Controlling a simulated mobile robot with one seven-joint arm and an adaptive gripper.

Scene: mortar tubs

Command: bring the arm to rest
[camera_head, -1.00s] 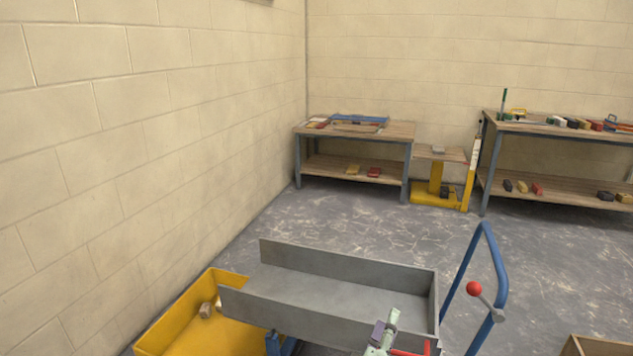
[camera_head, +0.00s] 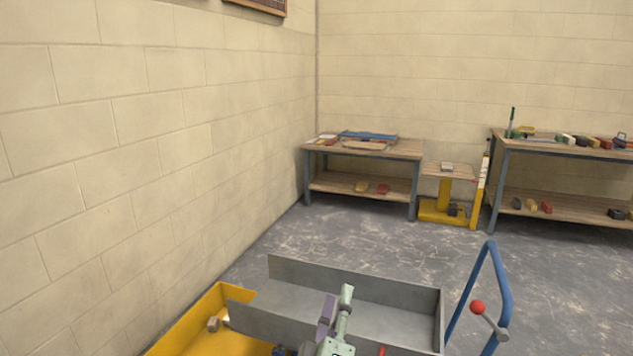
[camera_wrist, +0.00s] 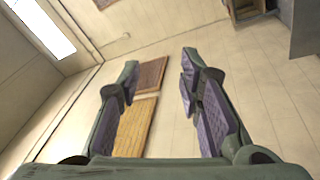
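My gripper (camera_head: 337,302) shows at the bottom middle of the head view, pale green with purple finger pads, in front of the grey metal trough. In the wrist view its two fingers (camera_wrist: 159,75) are spread well apart with nothing held between them. Beyond them the wrist view shows a wall with brown framed panels (camera_wrist: 136,128), at a distance from the fingers. The rest of my arm is mostly out of the head view.
The grey trough (camera_head: 390,298) and a yellow tub (camera_head: 190,332) holding a small object stand close in front. A blue handle with a red knob (camera_head: 478,307) rises at right. Benches (camera_head: 400,149) stand far back, with open floor before them.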

